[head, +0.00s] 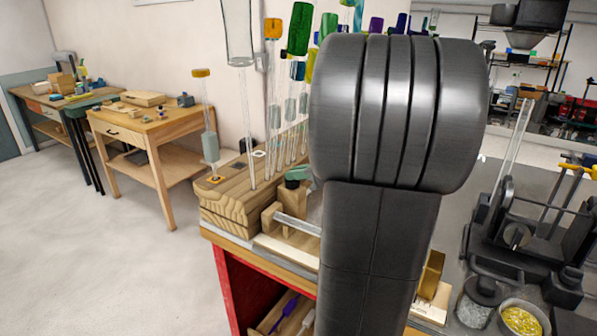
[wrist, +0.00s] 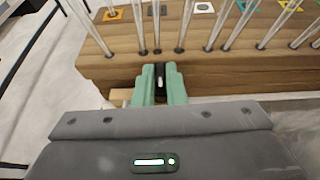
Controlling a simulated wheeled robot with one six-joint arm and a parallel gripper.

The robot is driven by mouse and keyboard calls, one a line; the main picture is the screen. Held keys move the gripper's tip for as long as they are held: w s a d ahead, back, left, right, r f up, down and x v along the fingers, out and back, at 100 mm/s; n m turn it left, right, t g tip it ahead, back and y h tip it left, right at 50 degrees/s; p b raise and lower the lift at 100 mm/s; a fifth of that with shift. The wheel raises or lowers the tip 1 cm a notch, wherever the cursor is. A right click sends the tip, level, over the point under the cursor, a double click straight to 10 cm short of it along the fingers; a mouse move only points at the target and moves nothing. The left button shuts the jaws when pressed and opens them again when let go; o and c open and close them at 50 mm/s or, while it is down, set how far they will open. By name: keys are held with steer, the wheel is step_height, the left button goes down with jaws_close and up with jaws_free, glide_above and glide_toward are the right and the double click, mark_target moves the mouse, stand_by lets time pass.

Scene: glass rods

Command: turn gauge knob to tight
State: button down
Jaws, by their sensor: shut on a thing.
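My gripper (head: 301,172) shows as green fingers just left of my dark arm, which hides much of the bench. In the wrist view my gripper (wrist: 160,72) has its two green fingers closed around a small dark knob (wrist: 160,80). The dark knob (head: 292,184) also shows just under the fingers in the head view, above a small wooden gauge block (head: 270,220). A clear rod (head: 298,225) lies across that block. The knob's markings and its turned position cannot be read.
A wooden rack (head: 228,205) holding several upright glass rods with coloured tops stands right behind the gripper. Dark apparatus (head: 520,240) and a bowl of yellow bits (head: 521,320) are at the right. Open floor (head: 110,255) lies to the left.

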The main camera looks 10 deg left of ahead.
steer(key=g+p, duration=0.1)
steer(key=n+g+p, duration=0.1)
steer(key=n+p, duration=0.1)
steer(key=shift+w+r+g+y, duration=0.25)
steer(key=shift+r+g+y, duration=0.05)
steer(key=shift+g+y, duration=0.1)
steer(key=n+g+p, duration=0.2)
steer(key=p, duration=0.1)
steer(key=n+g+p, duration=0.2)
steer(key=shift+w, duration=0.3)
steer(key=n+g+p, duration=0.1)
steer(key=n+g+h+p, duration=0.1)
steer(key=g, duration=0.1)
steer(key=shift+w+a+f+n, duration=0.1)
steer(key=shift+w+f+n, duration=0.05)
steer(key=shift+n, duration=0.15)
steer(key=shift+w+a+f+n+g+h+p, duration=0.1)
steer(key=shift+n+g+h+p, duration=0.1)
steer(key=shift+n+g+h, duration=0.45)
steer(key=shift+w+f+n+g+h+p, duration=0.15)
steer(key=shift+n+g+h, duration=0.2)
steer(key=shift+n+g, duration=0.45)
steer(key=shift+s+r, duration=0.1)
steer(key=c, duration=1.5)
jaws_free()
steer(key=shift+g, duration=0.25)
